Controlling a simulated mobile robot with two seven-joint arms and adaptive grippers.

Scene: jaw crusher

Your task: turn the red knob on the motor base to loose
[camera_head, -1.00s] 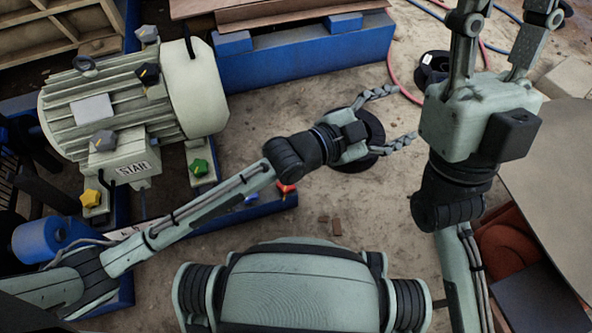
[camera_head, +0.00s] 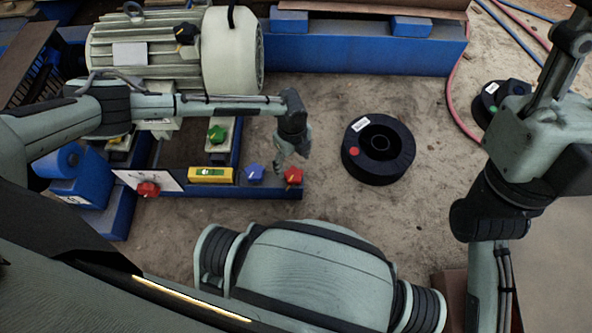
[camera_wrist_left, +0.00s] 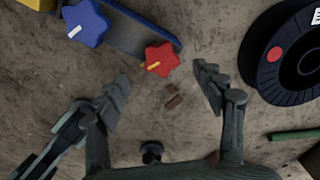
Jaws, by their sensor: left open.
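A red star-shaped knob (camera_head: 293,176) with a yellow pointer mark sits at the right end of the blue motor base rail (camera_head: 270,192). In the left wrist view the knob (camera_wrist_left: 161,58) lies just beyond and between my fingertips. My left gripper (camera_head: 288,156) is open and empty, pointing down close above the knob; in its wrist view the two fingers (camera_wrist_left: 163,88) are spread apart. I see no contact with the knob. A second red knob (camera_head: 147,190) is at the rail's left part. My right gripper (camera_head: 562,70) is at the upper right, partly cut off.
A blue knob (camera_head: 254,173) and a yellow spirit level (camera_head: 210,174) are beside the red knob on the rail. A green knob (camera_head: 217,134) is by the motor (camera_head: 160,55). A black spool (camera_head: 378,150) lies on open ground to the right, near a red hose (camera_head: 455,110).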

